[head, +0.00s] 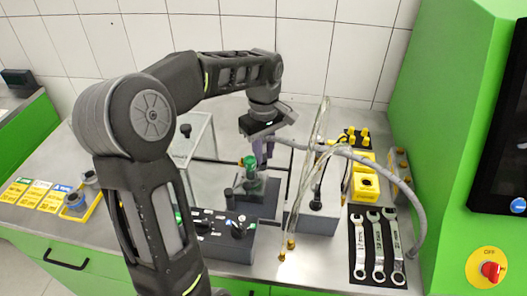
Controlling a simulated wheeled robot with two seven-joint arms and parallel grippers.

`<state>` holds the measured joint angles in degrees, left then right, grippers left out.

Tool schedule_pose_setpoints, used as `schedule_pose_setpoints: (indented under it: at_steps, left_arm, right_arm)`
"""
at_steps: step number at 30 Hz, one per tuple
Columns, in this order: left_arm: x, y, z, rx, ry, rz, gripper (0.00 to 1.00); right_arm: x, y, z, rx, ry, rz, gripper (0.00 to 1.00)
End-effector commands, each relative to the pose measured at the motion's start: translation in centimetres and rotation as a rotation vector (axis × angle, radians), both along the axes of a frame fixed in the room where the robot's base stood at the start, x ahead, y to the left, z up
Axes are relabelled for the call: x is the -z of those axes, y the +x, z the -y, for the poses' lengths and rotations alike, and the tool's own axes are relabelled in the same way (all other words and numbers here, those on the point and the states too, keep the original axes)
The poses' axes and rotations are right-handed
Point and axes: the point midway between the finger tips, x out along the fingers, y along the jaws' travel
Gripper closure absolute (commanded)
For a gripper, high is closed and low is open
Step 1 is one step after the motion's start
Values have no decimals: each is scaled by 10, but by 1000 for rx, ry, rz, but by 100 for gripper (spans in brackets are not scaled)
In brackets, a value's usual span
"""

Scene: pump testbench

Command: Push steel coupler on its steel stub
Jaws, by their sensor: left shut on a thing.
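My left gripper (262,148) reaches in from the left over the middle of the bench. Its purple fingers point down and are shut at the end of a grey hose (345,151), just above and right of a green-topped part (249,162) on the pump assembly. The steel coupler at the hose end is mostly hidden by the fingers. I cannot make out the steel stub, so I cannot tell whether the coupler touches it. My right gripper is not in view.
A dark control box (215,232) stands in front, with a grey box (318,208) to its right. Clear tubes with brass ends (291,244) hang over the grey box. Yellow blocks (366,186) and several wrenches (378,240) lie at right. A yellow tray (70,217) is at left.

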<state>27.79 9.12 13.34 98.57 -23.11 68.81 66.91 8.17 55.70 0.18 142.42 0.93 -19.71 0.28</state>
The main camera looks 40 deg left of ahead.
Motion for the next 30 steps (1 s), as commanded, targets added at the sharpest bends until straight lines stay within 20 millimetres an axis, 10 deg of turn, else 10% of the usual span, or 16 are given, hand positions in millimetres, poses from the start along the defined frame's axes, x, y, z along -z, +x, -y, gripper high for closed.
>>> schedule_pose_setpoints:
  at_steps: [5, 6, 14, 30]
  left_arm:
    - [1, 0, 0, 0, -1, -2, 100]
    - [1, 0, 0, 0, -1, -2, 76]
    - [1, -1, 0, 0, -1, -4, 55]
    - [-1, -3, -1, -3, -1, -12, 54]
  right_arm:
    - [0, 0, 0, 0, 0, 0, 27]
    - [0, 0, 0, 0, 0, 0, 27]
    - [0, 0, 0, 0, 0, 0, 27]
    - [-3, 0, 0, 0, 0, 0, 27]
